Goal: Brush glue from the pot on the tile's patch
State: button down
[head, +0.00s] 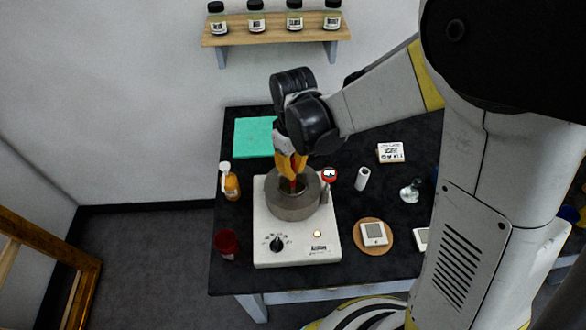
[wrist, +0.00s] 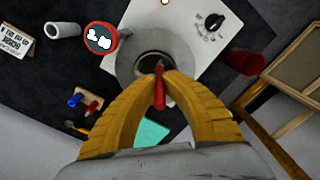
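The glue pot (head: 292,207) is a grey metal cylinder on a white hotplate (head: 262,228). In the wrist view the pot (wrist: 127,55) has a dark round opening. My gripper (head: 291,172) points down over the pot; its yellow fingers (wrist: 160,77) are closed around a slim red handle (wrist: 159,92), apparently the brush. The brush's lower end is at or inside the pot's mouth; its bristles and the glue are hidden. A white tile with a grey square patch (head: 374,231) lies on a round wooden board (head: 374,251), right of the hotplate, well apart from my gripper.
A red round dial or sign (head: 329,175) stands close by the pot's right side. A white roll (head: 362,179), a label card (head: 390,152), a glass item (head: 411,191), an amber bottle (head: 231,184), a red cup (head: 227,243) and a green mat (head: 253,137) surround the hotplate.

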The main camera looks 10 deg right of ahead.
aim_at(293, 160)
jog(key=shift+f+b, duration=0.55)
jog(key=shift+b, duration=0.1)
dwell(1.7)
jog(key=shift+r+p, duration=2.45)
jog(key=shift+r, duration=1.15)
jog(key=shift+s+f, duration=0.1)
